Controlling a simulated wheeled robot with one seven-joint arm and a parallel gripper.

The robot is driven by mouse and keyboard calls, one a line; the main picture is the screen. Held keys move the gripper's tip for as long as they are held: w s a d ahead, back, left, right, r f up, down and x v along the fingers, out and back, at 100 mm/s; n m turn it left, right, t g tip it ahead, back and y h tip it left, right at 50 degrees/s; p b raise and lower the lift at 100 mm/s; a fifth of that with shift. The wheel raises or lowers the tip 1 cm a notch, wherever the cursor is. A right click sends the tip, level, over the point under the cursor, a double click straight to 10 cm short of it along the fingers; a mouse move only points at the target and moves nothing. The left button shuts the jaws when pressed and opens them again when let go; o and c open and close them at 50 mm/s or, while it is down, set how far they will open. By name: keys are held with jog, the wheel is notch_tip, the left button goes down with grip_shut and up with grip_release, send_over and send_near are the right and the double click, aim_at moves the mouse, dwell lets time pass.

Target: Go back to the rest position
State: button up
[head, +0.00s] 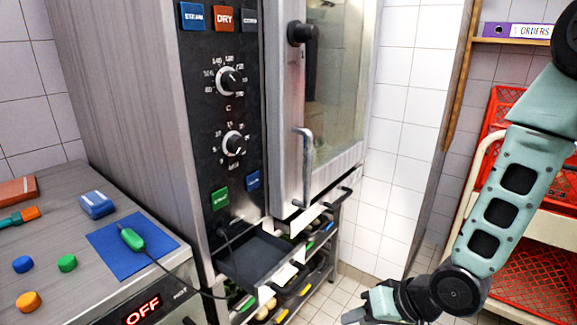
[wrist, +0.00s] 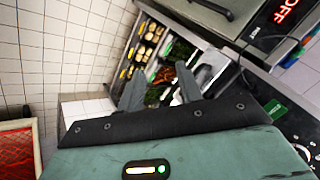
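My gripper (wrist: 160,76) shows in the wrist view with its two dark fingers apart and nothing held between them. In the head view my gripper (head: 362,312) is low, right of centre, in front of the white tiled wall and over the floor, partly cut off by the bottom edge. My teal arm comes down to it from the upper right. The gripper is apart from the steel oven (head: 120,90) and its rack. In the wrist view, drawers of food (wrist: 165,60) lie beyond the fingers.
The oven door (head: 318,80) looks shut, and a dark tray (head: 262,255) juts out below the panel. A counter at left holds a blue mat (head: 108,246) with a green probe (head: 131,238), a blue block (head: 97,204) and coloured knobs. Red crates (head: 540,262) stand on a cart at right.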

jog(key=s+r+n+g+h+p, duration=0.2)
jog(key=s+r+n+h, duration=0.4)
jog(key=s+r, duration=1)
jog(key=shift+s+r+g, duration=0.15)
jog(key=shift+r+g, duration=0.65)
jog(key=shift+g, duration=0.1)
